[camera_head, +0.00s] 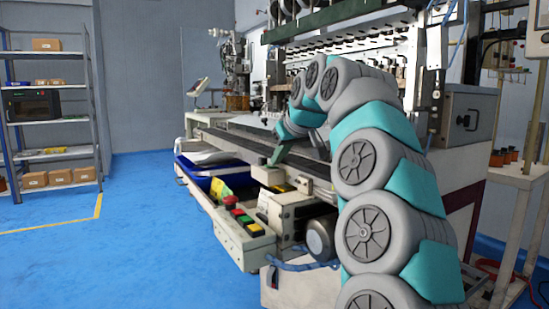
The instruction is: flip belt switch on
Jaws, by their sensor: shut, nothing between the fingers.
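The coil winder (350,50) stands along the right half of the view, with a long belt-like dark strip (240,141) along its front. I cannot tell which part is the belt switch. My arm curves up from the lower right and bends down over the machine's front edge.
A blue bin (205,178) sits under the machine's front edge. A shelf rack (52,105) with boxes stands at the far left. A grey box with a handle (467,118) is at the right. The blue floor (120,240) at left is clear.

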